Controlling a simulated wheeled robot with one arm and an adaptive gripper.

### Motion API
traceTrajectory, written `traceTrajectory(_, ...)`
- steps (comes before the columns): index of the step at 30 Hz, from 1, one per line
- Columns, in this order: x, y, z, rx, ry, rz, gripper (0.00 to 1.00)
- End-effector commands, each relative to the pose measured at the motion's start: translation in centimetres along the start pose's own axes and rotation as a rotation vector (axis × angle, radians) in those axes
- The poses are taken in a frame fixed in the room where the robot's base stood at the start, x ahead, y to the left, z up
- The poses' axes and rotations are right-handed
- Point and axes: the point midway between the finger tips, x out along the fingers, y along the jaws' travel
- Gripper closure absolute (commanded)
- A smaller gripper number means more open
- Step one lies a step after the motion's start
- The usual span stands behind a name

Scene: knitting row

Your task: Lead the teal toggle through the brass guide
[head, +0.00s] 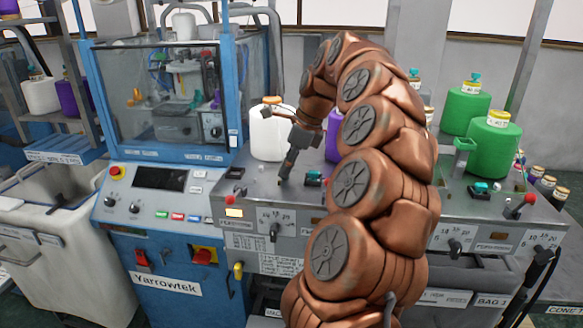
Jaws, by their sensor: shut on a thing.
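My copper-coloured arm rises through the middle of the head view and bends down on its left side. My dark gripper (283,180) points down at the grey machine deck (240,180), in front of a white yarn cone (268,138). It is shut, but what it holds is too small to make out. A small teal piece on a dark base (314,176) sits on the deck just right of the gripper, beside my arm. Another teal piece (481,187) sits on the deck right of my arm. I cannot pick out the brass guide, and my arm hides part of the deck.
Green yarn cones (490,146) stand at the back right. A purple cone (333,135) is partly behind my arm. A blue-framed clear cabinet (165,95) stands at the left.

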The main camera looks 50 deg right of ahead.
Motion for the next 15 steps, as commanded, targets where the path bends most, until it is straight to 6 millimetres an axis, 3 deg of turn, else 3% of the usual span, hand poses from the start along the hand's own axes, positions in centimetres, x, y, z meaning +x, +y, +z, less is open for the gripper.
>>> traceTrajectory(15,0.7,0.0,1.9,0.000,0.001,-0.001,0.98)
